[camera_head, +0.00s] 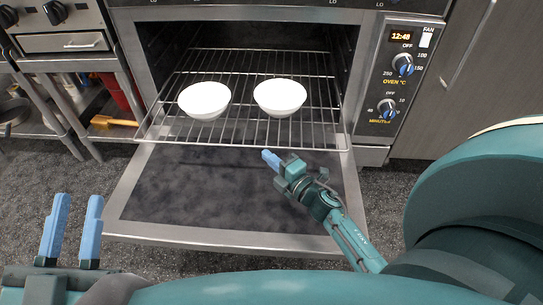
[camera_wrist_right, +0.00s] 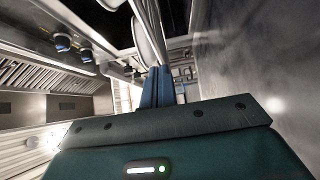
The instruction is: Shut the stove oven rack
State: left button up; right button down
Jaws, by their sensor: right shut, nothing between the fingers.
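The oven rack (camera_head: 230,133) is a wire grid pulled partly out of the oven, over the lowered oven door (camera_head: 160,205). Two white bowls (camera_head: 205,100) and (camera_head: 280,97) stand on it. My right gripper (camera_head: 270,158) is shut and empty, just in front of the rack's front bar and above the open door. In the right wrist view its blue fingers (camera_wrist_right: 158,88) are together, near the rack's edge; whether they touch it I cannot tell. My left gripper (camera_head: 71,230) is at the lower left with its two blue fingers apart, empty and away from the oven.
The control panel (camera_head: 398,80) with two knobs is right of the oven. A steel shelf unit (camera_head: 65,75) stands at the left, with a yellow-handled tool (camera_head: 112,122) and a red item (camera_head: 118,92). Grey carpet (camera_head: 60,170) is free at the left.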

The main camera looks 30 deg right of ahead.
pick_arm(q)
jog(key=shift+w+d, duration=0.35)
jog(key=shift+w, duration=0.1)
pick_arm(e)
jog(key=shift+w+d, duration=0.3)
jog(key=shift+w, duration=0.1)
